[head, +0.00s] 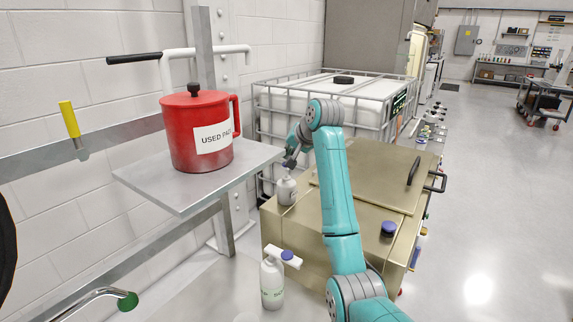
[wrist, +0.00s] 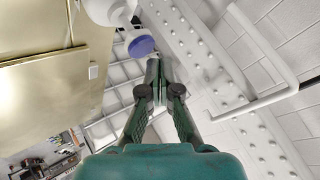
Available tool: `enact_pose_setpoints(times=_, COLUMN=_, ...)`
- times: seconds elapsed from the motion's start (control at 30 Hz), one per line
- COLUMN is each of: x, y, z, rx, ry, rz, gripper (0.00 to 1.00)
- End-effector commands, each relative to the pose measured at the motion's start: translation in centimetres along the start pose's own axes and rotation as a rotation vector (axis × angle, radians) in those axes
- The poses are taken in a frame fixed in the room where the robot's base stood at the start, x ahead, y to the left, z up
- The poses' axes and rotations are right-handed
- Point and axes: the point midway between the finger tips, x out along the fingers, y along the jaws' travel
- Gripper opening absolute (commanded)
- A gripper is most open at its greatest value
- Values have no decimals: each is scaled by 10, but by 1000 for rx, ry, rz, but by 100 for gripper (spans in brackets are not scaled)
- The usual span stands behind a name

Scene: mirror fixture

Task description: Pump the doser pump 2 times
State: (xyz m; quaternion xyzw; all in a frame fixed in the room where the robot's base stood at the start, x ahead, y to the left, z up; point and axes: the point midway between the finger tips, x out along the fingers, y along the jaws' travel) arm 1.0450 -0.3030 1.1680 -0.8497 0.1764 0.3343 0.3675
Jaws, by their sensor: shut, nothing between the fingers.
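A white doser pump bottle (head: 286,190) stands on the gold cabinet in the head view. My gripper (head: 289,160) is just above its top and hides part of it. In the wrist view the white bottle (wrist: 108,12) is at the top edge, partly cut off, with a blue round button (wrist: 140,47). My shut, empty fingers (wrist: 157,78) are close to that button; I cannot tell whether they touch it. A second white pump bottle (head: 272,285) with a blue button (head: 287,255) and a white spout stands in the foreground, apart from my gripper.
A red pot (head: 198,132) labelled "USED PAD" sits on a metal shelf (head: 145,185) at left. The gold cabinet (head: 370,185) carries a dark handle and a dark blue knob (head: 388,229). A caged white tank (head: 335,90) stands behind.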

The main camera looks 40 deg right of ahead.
Motion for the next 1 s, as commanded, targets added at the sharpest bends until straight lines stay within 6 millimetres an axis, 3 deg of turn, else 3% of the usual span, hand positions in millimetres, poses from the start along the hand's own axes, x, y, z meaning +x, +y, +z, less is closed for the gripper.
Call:
enact_pose_setpoints(times=0.27, x=-2, y=-1, z=-2, rx=0, ry=1, rz=-1, gripper=0)
enact_pose_setpoints(times=1.0, x=-35, y=-26, z=-26, rx=0, ry=1, rz=-1, gripper=0)
